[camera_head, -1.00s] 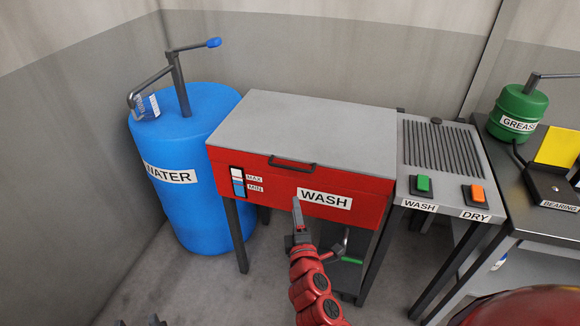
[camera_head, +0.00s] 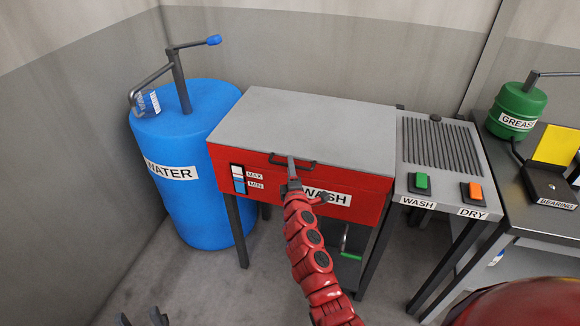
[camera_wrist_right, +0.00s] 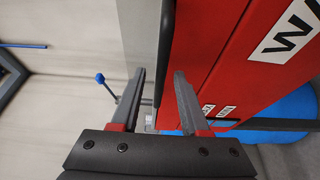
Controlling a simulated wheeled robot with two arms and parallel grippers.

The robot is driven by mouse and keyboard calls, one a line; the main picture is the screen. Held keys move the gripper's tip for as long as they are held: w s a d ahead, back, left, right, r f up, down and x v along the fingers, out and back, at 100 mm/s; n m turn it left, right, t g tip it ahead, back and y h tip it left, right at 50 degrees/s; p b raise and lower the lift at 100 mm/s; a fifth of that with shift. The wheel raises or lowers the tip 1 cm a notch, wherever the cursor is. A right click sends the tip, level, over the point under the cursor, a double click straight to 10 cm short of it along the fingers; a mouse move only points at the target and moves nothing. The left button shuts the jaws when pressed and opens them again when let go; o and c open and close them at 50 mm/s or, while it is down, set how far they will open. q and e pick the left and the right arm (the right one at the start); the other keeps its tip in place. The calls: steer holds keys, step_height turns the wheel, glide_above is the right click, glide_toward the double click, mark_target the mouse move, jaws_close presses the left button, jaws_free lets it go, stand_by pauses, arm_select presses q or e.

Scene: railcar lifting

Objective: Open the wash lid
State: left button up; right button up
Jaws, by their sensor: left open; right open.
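The wash lid (camera_head: 305,125) is the grey-topped cover of the red wash box (camera_head: 270,205), and it lies closed. A dark bar handle (camera_head: 310,163) is on its front. My right gripper (camera_head: 291,165) reaches up in front of the box to the left part of the handle. In the right wrist view its open fingers (camera_wrist_right: 158,95) point at the dark handle (camera_wrist_right: 164,50), which appears between the fingertips. I cannot tell whether they touch it. My left gripper (camera_head: 141,319) shows only its open fingertips at the bottom left edge, away from the box.
A blue water barrel (camera_head: 195,200) with a pump lever stands left of the box. A panel with a green wash button (camera_head: 422,181) and an orange dry button (camera_head: 474,192) is at the right. Beyond it is a bench with a green grease can (camera_head: 515,110).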

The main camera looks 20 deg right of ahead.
steer(key=shift+w+d, duration=0.1)
steer(key=shift+w, duration=0.5)
jaws_close()
stand_by(1.1)
